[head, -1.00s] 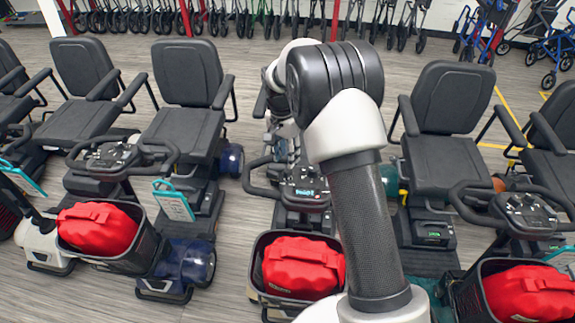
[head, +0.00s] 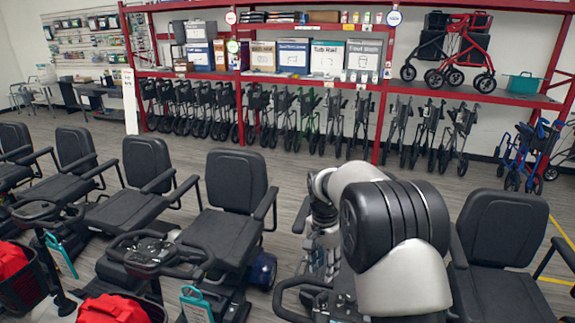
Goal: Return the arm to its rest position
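My arm (head: 395,220) shows in the head view at the lower right. Its dark ribbed joint and pale links stand in front of a row of scooters. My gripper is outside the frame, so its state and anything in it do not show. Part of the arm reaches behind the large joint, over a scooter whose handlebar (head: 303,290) shows at the left of it.
Black scooter seats (head: 228,185) stand left of my arm, and another seat (head: 502,228) is close on its right. Red bags (head: 113,309) sit in front baskets. A red shelf rack (head: 383,87) with folded walkers (head: 308,115) lines the back. Grey floor lies between.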

